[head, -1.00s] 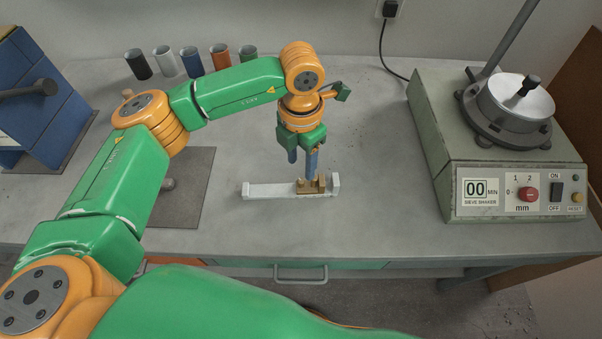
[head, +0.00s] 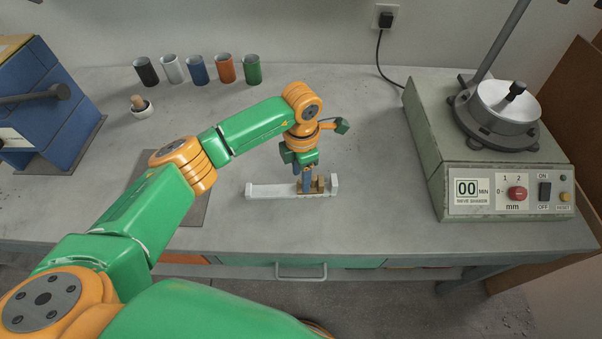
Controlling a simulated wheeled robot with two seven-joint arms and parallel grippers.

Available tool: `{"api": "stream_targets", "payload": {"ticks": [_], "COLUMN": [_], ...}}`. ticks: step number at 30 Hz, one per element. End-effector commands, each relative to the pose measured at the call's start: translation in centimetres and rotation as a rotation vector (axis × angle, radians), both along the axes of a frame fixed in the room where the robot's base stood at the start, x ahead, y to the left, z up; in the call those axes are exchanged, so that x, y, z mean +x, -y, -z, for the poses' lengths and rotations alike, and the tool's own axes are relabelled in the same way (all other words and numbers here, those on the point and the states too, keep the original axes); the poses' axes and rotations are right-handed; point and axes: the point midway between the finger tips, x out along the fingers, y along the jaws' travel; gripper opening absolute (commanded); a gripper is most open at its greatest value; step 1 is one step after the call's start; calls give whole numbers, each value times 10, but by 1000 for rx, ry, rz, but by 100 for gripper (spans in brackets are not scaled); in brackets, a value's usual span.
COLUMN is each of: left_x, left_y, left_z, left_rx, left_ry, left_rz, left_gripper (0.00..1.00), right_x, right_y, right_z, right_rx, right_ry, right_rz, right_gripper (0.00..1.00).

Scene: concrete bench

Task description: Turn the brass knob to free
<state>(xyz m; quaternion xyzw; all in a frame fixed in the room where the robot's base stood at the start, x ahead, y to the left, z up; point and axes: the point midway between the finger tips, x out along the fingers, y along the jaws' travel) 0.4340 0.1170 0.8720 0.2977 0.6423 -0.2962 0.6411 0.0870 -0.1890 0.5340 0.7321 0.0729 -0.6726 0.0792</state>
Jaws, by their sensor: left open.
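The brass knob (head: 319,184) sits at the right end of a pale grey bar-shaped fixture (head: 272,191) on the bench. The fixture has a raised block at each end. My left gripper (head: 307,187) points down at the brass part, with its blue-grey fingers low over its left side. The jaws are open. One finger largely covers the other, so I cannot tell whether they stand around the knob or touch it. The fingers hide part of the brass, and the knob's exact angle is unclear. My right gripper is not in view.
A sieve shaker (head: 490,150) stands at the right. Several coloured cups (head: 198,69) line the back, with a small mortar (head: 142,107) in front. A blue apparatus (head: 45,95) is at the far left. My left arm passes over a dark mat (head: 190,205). Bench right of the fixture is clear.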

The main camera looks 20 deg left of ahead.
Motion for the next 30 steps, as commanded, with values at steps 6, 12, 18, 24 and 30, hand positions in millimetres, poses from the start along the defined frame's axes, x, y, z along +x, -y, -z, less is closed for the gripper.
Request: {"api": "stream_targets", "payload": {"ticks": [6,12,18,24,30], "left_x": [0,0,0,0,0], "left_y": [0,0,0,0,0], "left_z": [8,7,7,9,8], "left_rx": [1,1,1,2,2], "left_ry": [2,2,2,1,0], "left_rz": [0,0,0,-112,-128], "left_gripper": [52,23,0,0,0], "right_x": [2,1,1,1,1], "right_y": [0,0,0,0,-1], "right_z": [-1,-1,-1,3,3], "right_rx": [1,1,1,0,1], "right_ry": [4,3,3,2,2], "right_rz": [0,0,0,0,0], "right_gripper": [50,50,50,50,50]}}
